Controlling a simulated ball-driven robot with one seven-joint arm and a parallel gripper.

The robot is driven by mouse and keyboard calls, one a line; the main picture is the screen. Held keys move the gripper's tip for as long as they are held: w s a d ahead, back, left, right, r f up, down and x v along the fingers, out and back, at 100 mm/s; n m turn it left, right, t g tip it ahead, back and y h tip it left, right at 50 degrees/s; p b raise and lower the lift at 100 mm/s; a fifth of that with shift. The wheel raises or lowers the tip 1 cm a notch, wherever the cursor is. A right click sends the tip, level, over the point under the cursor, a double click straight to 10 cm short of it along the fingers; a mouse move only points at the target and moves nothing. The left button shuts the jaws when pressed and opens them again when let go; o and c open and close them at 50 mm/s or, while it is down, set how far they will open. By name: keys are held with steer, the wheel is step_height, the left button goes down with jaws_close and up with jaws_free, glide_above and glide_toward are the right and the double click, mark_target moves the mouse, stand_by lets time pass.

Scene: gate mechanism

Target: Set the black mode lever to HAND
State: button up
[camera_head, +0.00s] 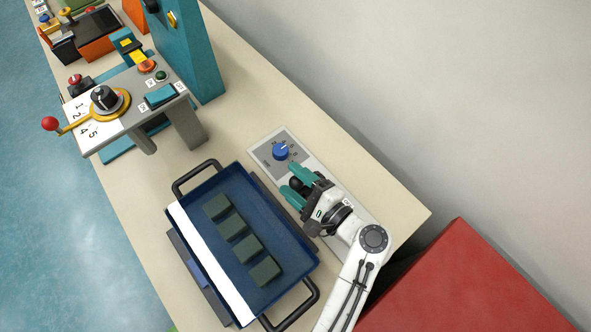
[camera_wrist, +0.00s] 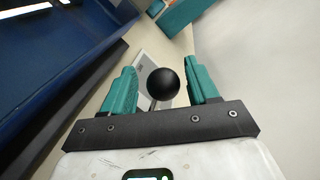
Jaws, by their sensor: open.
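The black mode lever shows as a round black knob on a thin metal stem (camera_wrist: 163,84) in the wrist view. In the head view its black knob (camera_head: 297,184) shows between my fingers. My gripper (camera_head: 298,181) is open, with its teal fingers on either side of the knob. In the wrist view my gripper (camera_wrist: 162,88) has a gap on both sides of the knob. The grey panel (camera_head: 264,149) under the lever is partly hidden by my gripper. I cannot read the lever's position labels.
A blue rotary knob (camera_head: 280,151) sits on the panel just beyond my fingers. A blue tray (camera_head: 205,190) with several dark green blocks and black handles stands close on the left. A red box (camera_head: 470,285) stands at the lower right. A grey control stand (camera_head: 185,125) is farther back.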

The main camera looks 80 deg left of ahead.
steer(key=b+v, duration=0.1)
steer(key=v, duration=1)
steer(key=shift+s, duration=0.1)
